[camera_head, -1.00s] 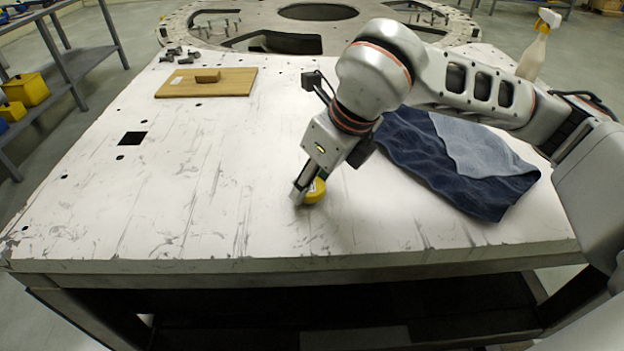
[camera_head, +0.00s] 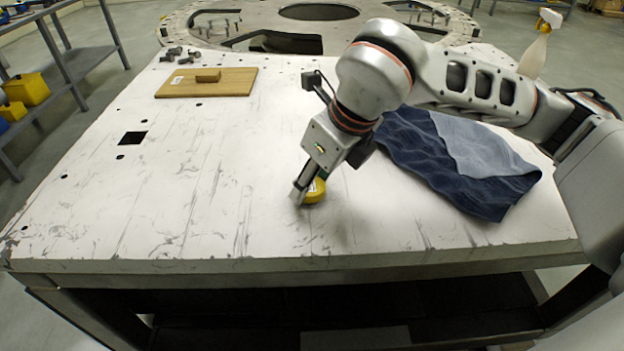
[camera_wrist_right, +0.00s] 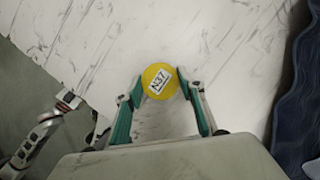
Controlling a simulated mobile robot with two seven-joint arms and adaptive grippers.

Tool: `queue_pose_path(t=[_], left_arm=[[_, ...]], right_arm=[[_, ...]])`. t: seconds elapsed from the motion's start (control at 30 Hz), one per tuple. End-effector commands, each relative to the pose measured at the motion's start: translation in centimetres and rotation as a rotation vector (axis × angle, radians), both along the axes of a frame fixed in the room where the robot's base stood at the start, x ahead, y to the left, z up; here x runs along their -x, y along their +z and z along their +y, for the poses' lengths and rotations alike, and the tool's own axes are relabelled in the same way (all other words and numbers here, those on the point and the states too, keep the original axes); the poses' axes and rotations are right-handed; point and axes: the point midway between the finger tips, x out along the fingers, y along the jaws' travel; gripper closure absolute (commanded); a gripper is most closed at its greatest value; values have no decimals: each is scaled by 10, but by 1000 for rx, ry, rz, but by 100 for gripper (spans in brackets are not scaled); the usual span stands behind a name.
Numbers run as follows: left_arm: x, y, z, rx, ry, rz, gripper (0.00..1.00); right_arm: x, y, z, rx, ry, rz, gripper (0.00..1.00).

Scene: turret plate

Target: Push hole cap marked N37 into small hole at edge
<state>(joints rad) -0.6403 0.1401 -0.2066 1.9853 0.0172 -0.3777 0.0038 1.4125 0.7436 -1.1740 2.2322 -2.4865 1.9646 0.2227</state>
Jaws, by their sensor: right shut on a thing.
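The yellow round cap (camera_head: 315,190) has a white label reading N37, which shows in the right wrist view (camera_wrist_right: 160,81). My right gripper (camera_head: 305,194) is shut on the cap, with one green-lined finger on each side of it in the right wrist view. The cap is at or just above the white tabletop near its front edge; I cannot tell whether it touches. Small dark holes lie along the table's left edge, one of them near the front left corner (camera_head: 25,228). My left gripper is not seen in the head view.
A square opening (camera_head: 132,138) is in the table (camera_head: 190,200) at left. A wooden board (camera_head: 235,84) with a small block and several dark metal parts (camera_head: 178,53) lie at the back left. A blue cloth (camera_head: 460,165) lies right of my arm. A spray bottle (camera_head: 535,55) stands behind it.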

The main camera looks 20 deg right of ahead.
Motion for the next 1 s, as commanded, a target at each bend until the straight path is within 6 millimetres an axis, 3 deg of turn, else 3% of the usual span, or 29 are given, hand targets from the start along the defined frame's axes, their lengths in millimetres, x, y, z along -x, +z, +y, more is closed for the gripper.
queue_pose_path(t=[1.0], left_arm=[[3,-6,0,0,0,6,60]], right_arm=[[0,-7,0,0,1,0,82]])
